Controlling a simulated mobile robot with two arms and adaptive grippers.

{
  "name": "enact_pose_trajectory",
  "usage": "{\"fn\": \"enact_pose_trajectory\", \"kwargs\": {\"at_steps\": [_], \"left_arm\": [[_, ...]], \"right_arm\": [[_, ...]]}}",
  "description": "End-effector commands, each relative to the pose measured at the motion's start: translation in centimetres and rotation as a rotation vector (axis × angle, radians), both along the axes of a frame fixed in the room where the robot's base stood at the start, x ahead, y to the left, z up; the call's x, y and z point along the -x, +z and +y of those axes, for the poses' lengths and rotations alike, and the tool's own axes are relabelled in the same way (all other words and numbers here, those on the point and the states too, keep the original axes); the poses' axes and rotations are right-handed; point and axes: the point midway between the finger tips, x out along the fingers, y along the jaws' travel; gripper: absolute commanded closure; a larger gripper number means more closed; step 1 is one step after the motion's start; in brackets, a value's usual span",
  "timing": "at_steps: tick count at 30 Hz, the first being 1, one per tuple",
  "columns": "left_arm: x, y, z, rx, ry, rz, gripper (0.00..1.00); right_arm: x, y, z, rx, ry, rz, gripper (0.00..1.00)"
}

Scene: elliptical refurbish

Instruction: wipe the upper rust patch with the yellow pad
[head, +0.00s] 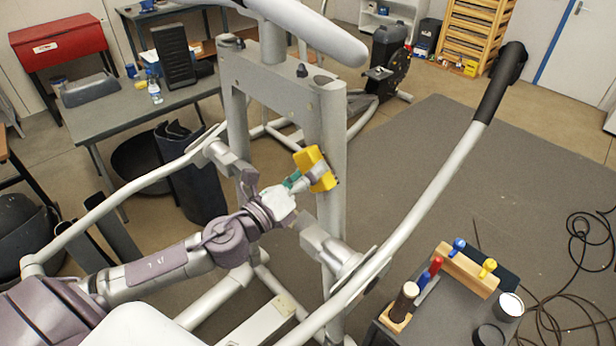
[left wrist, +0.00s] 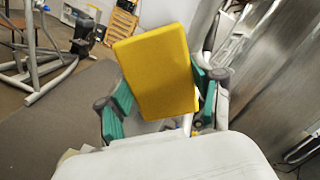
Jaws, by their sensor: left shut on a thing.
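The yellow pad (head: 314,168) is a thick block held in my left gripper (head: 305,181) in front of the grey upright post of the elliptical (head: 328,120). In the left wrist view the yellow pad (left wrist: 157,72) sits tilted between the green-padded fingers of my left gripper (left wrist: 160,100), which are shut on it. The pad appears to be at or very near the post; I cannot tell whether it touches. No rust patch is clearly visible; the pad and gripper may cover it. My right gripper is not in view.
The elliptical's handle bars (head: 440,185) rise on both sides of my left arm. A small table at lower right holds a wooden tool block (head: 466,270) and a cup (head: 509,306). A workbench (head: 120,115) stands at left. Cables (head: 575,290) lie on the floor at right.

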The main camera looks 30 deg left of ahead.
Motion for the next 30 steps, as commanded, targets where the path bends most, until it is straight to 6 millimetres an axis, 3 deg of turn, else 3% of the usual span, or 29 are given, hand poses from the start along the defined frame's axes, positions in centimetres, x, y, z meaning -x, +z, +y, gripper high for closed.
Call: {"fn": "enact_pose_trajectory", "kwargs": {"at_steps": [1,7,18,30], "left_arm": [[-0.1,0.7,0.0,-0.002,0.0,-0.009,0.62],[0.1,0.5,0.1,0.001,0.001,-0.006,0.62],[0.3,-2.8,-0.2,0.0,0.0,-0.003,0.62],[0.4,-4.8,-0.4,0.0,0.0,-0.001,0.62]], "right_arm": [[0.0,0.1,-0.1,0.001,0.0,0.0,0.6],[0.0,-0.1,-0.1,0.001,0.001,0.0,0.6],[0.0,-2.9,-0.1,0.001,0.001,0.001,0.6],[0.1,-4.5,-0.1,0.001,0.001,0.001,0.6]]}}
